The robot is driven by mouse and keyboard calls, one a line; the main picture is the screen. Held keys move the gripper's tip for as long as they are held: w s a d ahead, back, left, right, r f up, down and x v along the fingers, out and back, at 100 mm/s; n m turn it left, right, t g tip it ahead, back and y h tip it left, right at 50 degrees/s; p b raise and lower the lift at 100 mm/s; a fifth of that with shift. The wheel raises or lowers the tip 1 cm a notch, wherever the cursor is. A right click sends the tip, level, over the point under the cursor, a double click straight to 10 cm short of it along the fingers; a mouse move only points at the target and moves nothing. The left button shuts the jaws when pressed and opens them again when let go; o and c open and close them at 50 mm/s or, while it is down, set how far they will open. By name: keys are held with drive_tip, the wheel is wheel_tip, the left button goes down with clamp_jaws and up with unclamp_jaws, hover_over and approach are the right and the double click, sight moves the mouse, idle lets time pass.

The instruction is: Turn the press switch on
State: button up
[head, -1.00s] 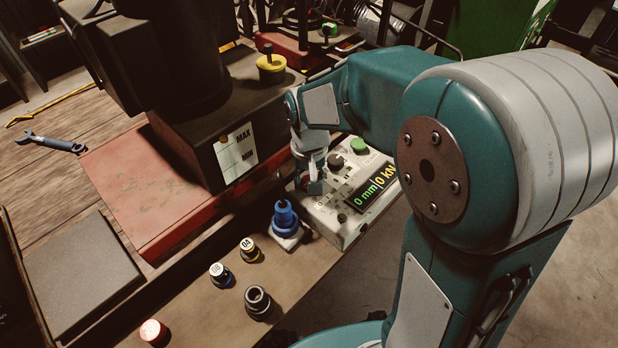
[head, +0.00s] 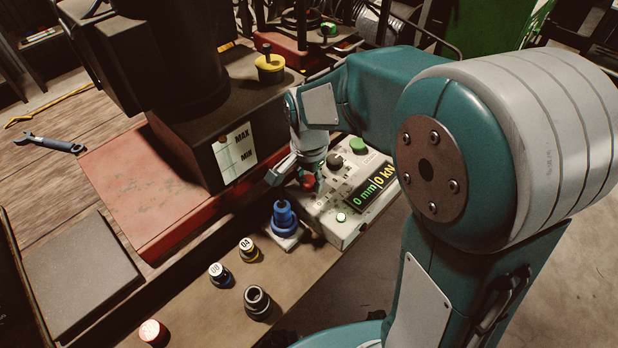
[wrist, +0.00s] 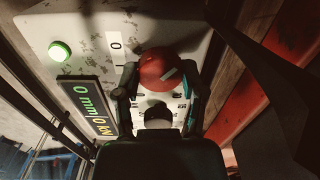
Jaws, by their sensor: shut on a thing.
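The press switch is a red round knob (head: 308,182) on the grey-white control box (head: 345,237). In the wrist view the red knob (wrist: 158,66) sits between my two fingers, with a pale stripe across it and a "0" mark on the panel beside it. My gripper (head: 296,181) is shut on the knob; one finger sticks out to its left in the head view. A small round lamp (head: 341,217) on the box glows green, and it also shows lit in the wrist view (wrist: 60,50). The display (head: 374,189) reads 0 mm and 0 kN.
A black knob (head: 334,161) and a green knob (head: 358,145) stand close behind the gripper. A blue fitting (head: 284,215) stands just left of the box. The dark press (head: 240,115) is to the left. Several small dies stand on the front bench.

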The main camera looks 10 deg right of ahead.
sight(307, 180)
drive_tip(key=shift+s+f+m, duration=0.1)
drive_tip(key=shift+m, duration=0.5)
drive_tip(key=o, duration=1.2)
drive_tip(key=shift+a, duration=0.15)
drive_tip(key=shift+c, duration=0.2)
drive_tip(key=shift+r, duration=0.4)
wheel_tip(307, 180, up, 11)
drive_tip(key=shift+a+r, duration=0.1)
